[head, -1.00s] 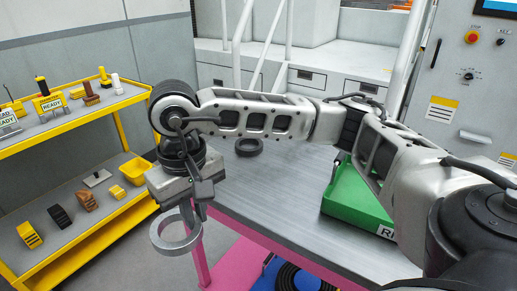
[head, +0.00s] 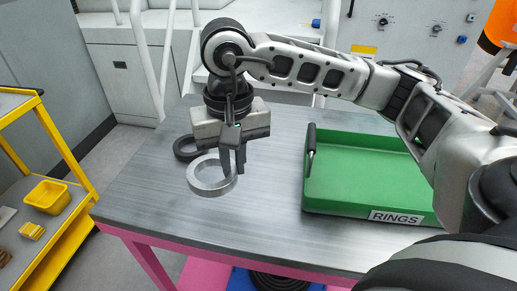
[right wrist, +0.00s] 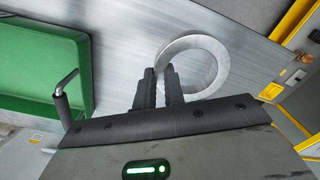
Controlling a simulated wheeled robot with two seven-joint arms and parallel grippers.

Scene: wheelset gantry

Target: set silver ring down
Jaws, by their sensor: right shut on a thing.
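The silver ring (head: 207,190) is held by its rim in my right gripper (head: 232,168), over the left part of the grey metal table (head: 270,228). The right wrist view shows the silver ring (right wrist: 212,62) with both fingers of my right gripper (right wrist: 160,82) closed on its near edge. I cannot tell whether the ring touches the table or hangs a little above it. My left gripper is not in view.
A dark ring (head: 184,149) lies on the table just behind the silver ring. A green tray labelled RINGS (head: 395,217) stands on the right of the table. A yellow shelf cart (head: 68,150) stands at the left. The table front is bare.

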